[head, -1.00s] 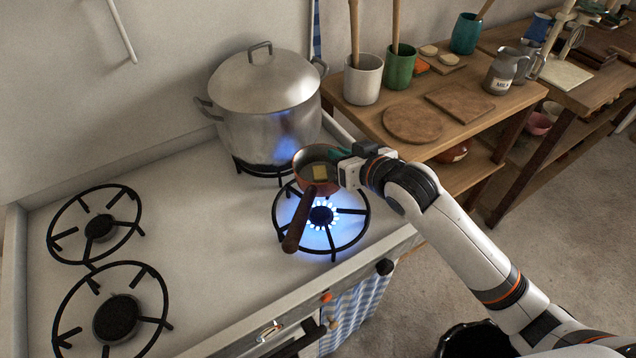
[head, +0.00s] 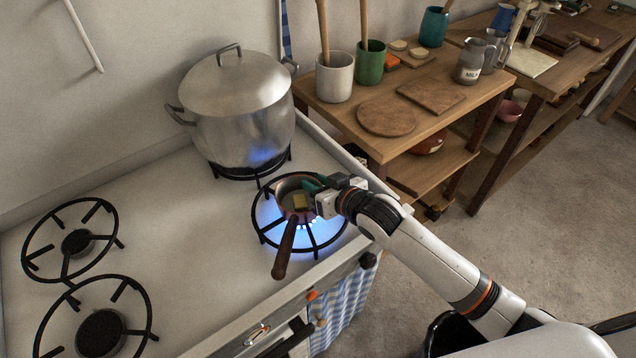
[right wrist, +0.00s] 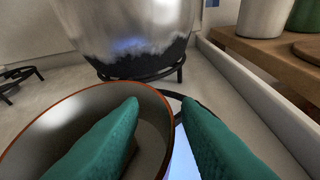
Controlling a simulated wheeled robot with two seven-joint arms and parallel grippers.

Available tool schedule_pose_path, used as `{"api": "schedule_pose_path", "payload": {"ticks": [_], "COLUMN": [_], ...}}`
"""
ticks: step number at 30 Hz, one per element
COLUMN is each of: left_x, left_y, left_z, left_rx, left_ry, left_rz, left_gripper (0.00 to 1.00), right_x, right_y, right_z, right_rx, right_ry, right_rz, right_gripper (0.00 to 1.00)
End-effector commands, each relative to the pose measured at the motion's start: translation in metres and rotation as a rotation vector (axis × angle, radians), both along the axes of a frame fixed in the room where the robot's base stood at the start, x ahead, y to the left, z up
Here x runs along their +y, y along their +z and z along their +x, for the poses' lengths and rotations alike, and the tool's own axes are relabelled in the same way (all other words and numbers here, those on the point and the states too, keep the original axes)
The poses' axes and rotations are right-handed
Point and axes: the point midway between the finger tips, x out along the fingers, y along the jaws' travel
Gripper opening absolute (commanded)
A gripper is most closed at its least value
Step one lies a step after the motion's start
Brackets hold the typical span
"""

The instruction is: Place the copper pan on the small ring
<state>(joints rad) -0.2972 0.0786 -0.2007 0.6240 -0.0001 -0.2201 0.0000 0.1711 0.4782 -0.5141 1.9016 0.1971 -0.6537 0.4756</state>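The copper pan (head: 284,191), with a brown handle toward the front and a yellow block inside, is over the lit small ring (head: 312,240) at the stove's right front. It looks upright and low on the ring; whether its base touches is hidden. Blue flame glows beneath. My right gripper (head: 314,188) is at the pan's right rim. In the right wrist view its green fingers (right wrist: 160,104) straddle the wall of the pan (right wrist: 48,128), one inside and one outside. They stand apart, with gaps showing beside the rim. My left gripper is not in view.
A large lidded steel pot (head: 240,112) stands on the ring just behind the pan. Two empty rings (head: 72,243) are on the left of the stove, with clear white top between. A wooden shelf (head: 385,150) with cups and boards stands at the right.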

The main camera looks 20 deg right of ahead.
Motion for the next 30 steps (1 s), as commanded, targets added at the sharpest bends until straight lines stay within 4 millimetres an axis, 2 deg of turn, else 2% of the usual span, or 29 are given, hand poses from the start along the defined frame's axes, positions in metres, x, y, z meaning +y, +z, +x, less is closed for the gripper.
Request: {"api": "schedule_pose_path", "payload": {"ticks": [8,12,17,24,30], "left_x": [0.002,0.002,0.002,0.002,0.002], "left_y": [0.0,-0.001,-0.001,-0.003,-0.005], "left_z": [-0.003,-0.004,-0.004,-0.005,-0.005], "left_rx": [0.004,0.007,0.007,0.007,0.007], "left_ry": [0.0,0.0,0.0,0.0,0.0], "left_rz": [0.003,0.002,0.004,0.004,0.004], "left_gripper": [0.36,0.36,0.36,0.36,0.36], "right_x": [0.0,-0.004,-0.013,-0.031,-0.041], "right_y": [0.0,0.003,0.013,0.033,0.044], "right_z": [0.0,-0.007,-0.03,-0.073,-0.095], "right_rx": [0.0,0.001,0.001,0.001,0.001], "right_ry": [0.0,-0.001,0.001,0.001,-0.001], "right_rz": [0.0,-0.001,-0.001,-0.002,-0.001], "right_gripper": [0.33,0.33,0.33,0.33,0.33]}}
